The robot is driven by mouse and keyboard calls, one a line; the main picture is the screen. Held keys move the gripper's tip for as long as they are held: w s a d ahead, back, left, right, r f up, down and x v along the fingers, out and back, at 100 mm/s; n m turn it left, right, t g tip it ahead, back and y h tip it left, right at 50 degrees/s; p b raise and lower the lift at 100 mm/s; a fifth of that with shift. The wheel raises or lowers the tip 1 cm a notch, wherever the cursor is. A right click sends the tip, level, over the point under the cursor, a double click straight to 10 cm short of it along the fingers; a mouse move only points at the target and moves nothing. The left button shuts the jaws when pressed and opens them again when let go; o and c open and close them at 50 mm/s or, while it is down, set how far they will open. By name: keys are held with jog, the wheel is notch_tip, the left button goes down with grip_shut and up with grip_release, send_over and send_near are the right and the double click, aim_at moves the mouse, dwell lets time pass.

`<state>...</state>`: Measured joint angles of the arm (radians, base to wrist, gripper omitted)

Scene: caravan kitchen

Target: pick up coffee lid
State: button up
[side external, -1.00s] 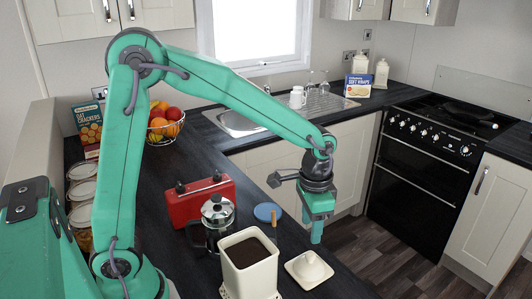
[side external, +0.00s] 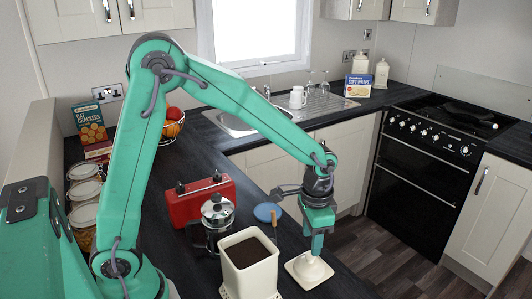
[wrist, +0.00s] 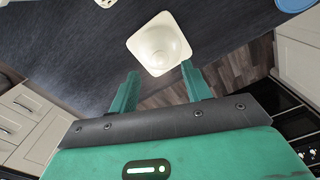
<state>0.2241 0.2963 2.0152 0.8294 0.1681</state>
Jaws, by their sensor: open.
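The coffee lid (side external: 309,270) is a cream square lid with a raised round knob. It lies on the dark worktop to the right of the open cream canister (side external: 249,262), which is full of dark coffee. My gripper (side external: 317,252) is just above the lid in the side view, its fingers pointing down and partly covering the knob. In the wrist view the lid (wrist: 159,45) lies ahead of the two fingertips of my gripper (wrist: 159,78). The fingers are apart, with nothing between them.
A glass coffee press (side external: 217,218) and a red toaster-like box (side external: 200,197) stand left of and behind the canister. A blue round disc (side external: 267,211) lies behind it. The worktop's edge runs close to the lid's right side.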

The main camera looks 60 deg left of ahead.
aim_at(310, 263)
jog(key=shift+f, duration=2.3)
grip_shut()
